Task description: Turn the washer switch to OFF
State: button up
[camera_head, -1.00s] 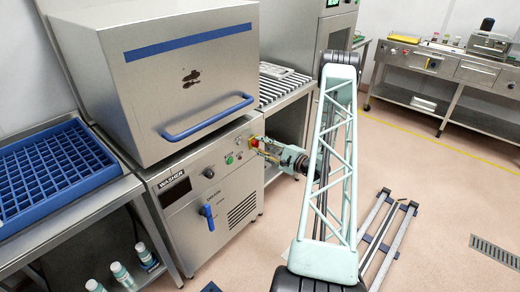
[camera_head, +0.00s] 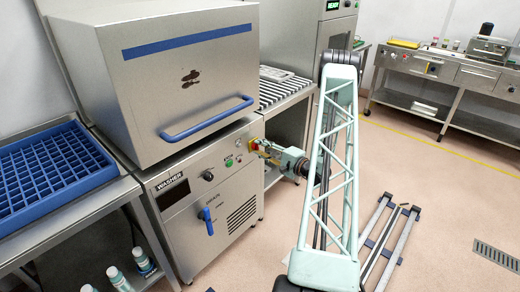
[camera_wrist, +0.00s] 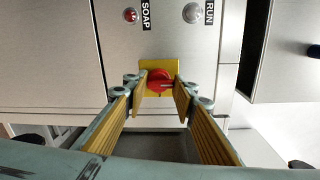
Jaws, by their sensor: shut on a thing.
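The washer (camera_head: 178,222) stands left of centre in the head view, its control panel facing my arm. Its switch is a red knob on a yellow plate (camera_head: 254,143) at the panel's upper right edge. In the wrist view the red knob (camera_wrist: 159,80) sits at the centre on the yellow plate (camera_wrist: 146,66), with a pale line across it. My gripper (camera_head: 262,149) is at the switch. In the wrist view its two yellow-padded fingers (camera_wrist: 161,92) are shut on the knob, one on each side. No OFF label can be read.
RUN (camera_wrist: 193,13) and SOAP (camera_wrist: 130,15) buttons sit close to the switch. A blue drain handle (camera_head: 207,221) and the hood's blue bar (camera_head: 208,119) are on the washer's front. A striped side table (camera_head: 277,88) stands just right. Floor to the right is mostly open.

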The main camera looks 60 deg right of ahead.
jog(key=o, duration=0.7)
jog(key=shift+a+f, duration=0.25)
jog(key=shift+f, duration=0.2)
jog(key=shift+r, duration=0.1)
jog(key=shift+d+r, duration=0.15)
jog(key=shift+s, duration=0.15)
jog(key=s+a, duration=0.1)
jog(key=s, duration=1)
jog(key=shift+s+a+r, duration=0.25)
jog(key=shift+s+r, duration=0.05)
